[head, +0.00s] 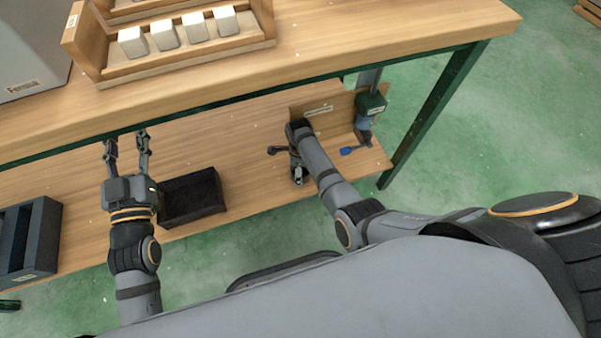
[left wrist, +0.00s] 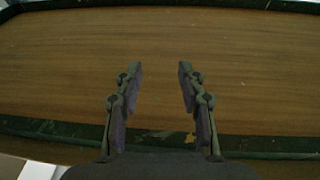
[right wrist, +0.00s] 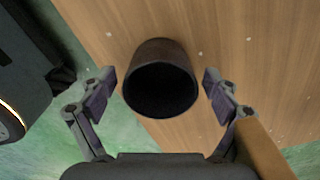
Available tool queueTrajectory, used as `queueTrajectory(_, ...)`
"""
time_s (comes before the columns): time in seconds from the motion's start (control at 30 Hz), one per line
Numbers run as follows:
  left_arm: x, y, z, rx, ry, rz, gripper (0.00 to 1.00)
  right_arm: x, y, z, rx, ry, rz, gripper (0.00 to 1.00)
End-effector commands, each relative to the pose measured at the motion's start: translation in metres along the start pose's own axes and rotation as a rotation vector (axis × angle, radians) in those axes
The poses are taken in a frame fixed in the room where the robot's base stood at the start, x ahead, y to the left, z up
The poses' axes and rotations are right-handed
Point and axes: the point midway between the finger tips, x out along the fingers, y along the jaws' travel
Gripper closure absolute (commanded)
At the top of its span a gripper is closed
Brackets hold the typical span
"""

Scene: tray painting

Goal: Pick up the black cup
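The black cup (right wrist: 160,80) shows in the right wrist view on the wooden lower shelf, its dark round mouth facing the camera. My right gripper (right wrist: 160,86) is open, with one finger on each side of the cup and a visible gap to each. In the head view my right gripper (head: 287,162) is low over the lower shelf near its front edge; I cannot clearly make out the cup there. My left gripper (head: 127,141) is open and empty above the left part of the lower shelf; its spread fingers also show in the left wrist view (left wrist: 160,85).
A black open bin (head: 192,200) and a dark divided box (head: 28,238) stand on the lower shelf. A wooden panel, a green-and-blue bottle (head: 369,108) and a blue brush (head: 351,150) are near my right gripper. The upper tabletop (head: 350,35) overhangs the shelf, with white blocks (head: 165,35) in a rack.

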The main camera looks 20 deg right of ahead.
Motion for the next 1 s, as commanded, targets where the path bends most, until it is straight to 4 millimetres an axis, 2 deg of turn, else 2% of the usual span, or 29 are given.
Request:
queueTrajectory(0.03, 0.000, 0.000, 0.000, 0.000, -0.001, 0.000, 0.60, 0.000, 0.000, 0.000, 0.000, 0.000, 0.000, 0.18)
queueTrajectory(0.07, 0.000, 0.000, 0.000, 0.000, -0.001, 0.000, 0.60, 0.000, 0.000, 0.000, 0.000, 0.000, 0.000, 0.22)
queueTrajectory(0.4, 0.000, 0.000, 0.000, -0.001, -0.002, 0.000, 0.60, 0.000, 0.000, 0.000, 0.000, 0.000, 0.000, 0.68)
queueTrajectory(0.8, 0.000, 0.000, 0.005, -0.002, -0.028, 0.000, 0.60, -0.003, 0.000, 0.000, 0.000, 0.000, 0.000, 0.69)
queueTrajectory(1.0, -0.013, 0.001, 0.049, -0.014, -0.202, 0.000, 0.60, -0.011, 0.000, 0.000, 0.000, 0.000, -0.001, 0.69)
